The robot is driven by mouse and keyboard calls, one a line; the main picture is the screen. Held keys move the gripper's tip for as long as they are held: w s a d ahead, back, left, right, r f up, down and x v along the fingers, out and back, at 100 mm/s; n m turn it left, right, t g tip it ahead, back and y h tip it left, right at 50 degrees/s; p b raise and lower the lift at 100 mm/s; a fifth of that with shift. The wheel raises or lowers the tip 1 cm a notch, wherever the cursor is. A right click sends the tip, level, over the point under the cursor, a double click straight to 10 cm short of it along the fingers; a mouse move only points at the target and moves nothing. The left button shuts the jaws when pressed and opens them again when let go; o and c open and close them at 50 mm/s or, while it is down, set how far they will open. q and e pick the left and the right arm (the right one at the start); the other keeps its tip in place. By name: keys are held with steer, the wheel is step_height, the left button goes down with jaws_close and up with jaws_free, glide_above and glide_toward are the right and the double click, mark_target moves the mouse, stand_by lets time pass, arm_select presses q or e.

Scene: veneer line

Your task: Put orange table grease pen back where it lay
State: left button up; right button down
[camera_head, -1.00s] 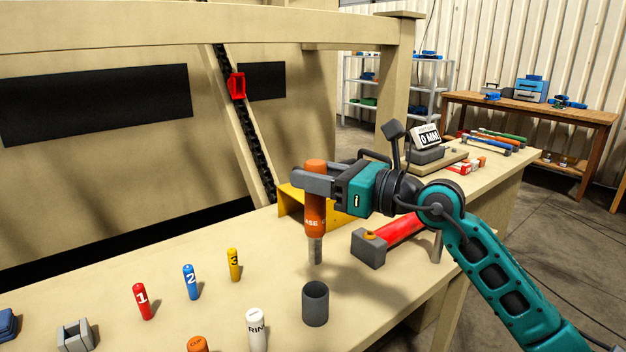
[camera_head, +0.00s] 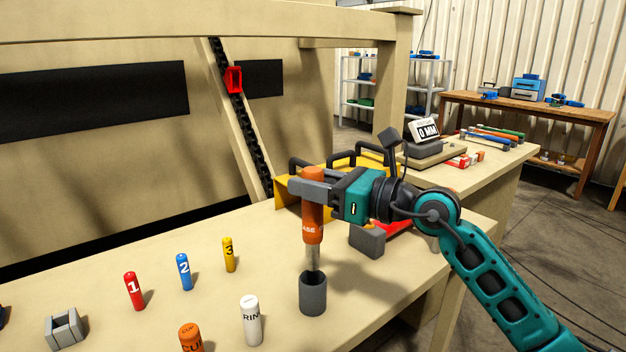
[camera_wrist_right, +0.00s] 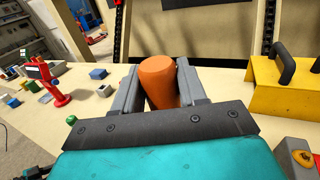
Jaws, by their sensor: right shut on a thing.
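The orange grease pen (camera_head: 313,228) is upright in my right gripper (camera_head: 308,187), which is shut on its upper part. Its grey metal tip points down and is at the mouth of a dark grey cup (camera_head: 313,296) on the table. I cannot tell whether the tip is just inside the rim or in front of it. In the right wrist view, the pen's orange top (camera_wrist_right: 160,82) sits between the two grey fingers. My left gripper is not in view.
Red (camera_head: 134,291), blue (camera_head: 184,272) and yellow (camera_head: 229,255) numbered pegs stand left of the cup. A white cylinder (camera_head: 251,321) and an orange one (camera_head: 190,338) are nearer. A yellow housing (camera_head: 290,192), grey block (camera_head: 367,241) and red bar lie behind and right.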

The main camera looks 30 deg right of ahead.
mark_target(322, 231)
step_height(322, 231, down, 5)
steer(key=b, duration=0.3)
steer(key=shift+r, duration=0.1)
steer(key=shift+f+b, duration=0.45)
steer(key=shift+b, duration=0.1)
steer(key=shift+f+b, duration=0.65)
steer(key=shift+f, duration=0.1)
steer(key=shift+f+b, duration=0.4)
steer(key=shift+f, duration=0.1)
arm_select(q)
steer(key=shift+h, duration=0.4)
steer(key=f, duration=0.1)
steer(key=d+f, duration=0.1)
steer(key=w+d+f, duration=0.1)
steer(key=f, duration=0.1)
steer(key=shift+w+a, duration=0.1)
arm_select(e)
steer(key=c, duration=0.5)
jaws_free()
steer(key=shift+f, duration=0.1)
steer(key=shift+c, duration=0.2)
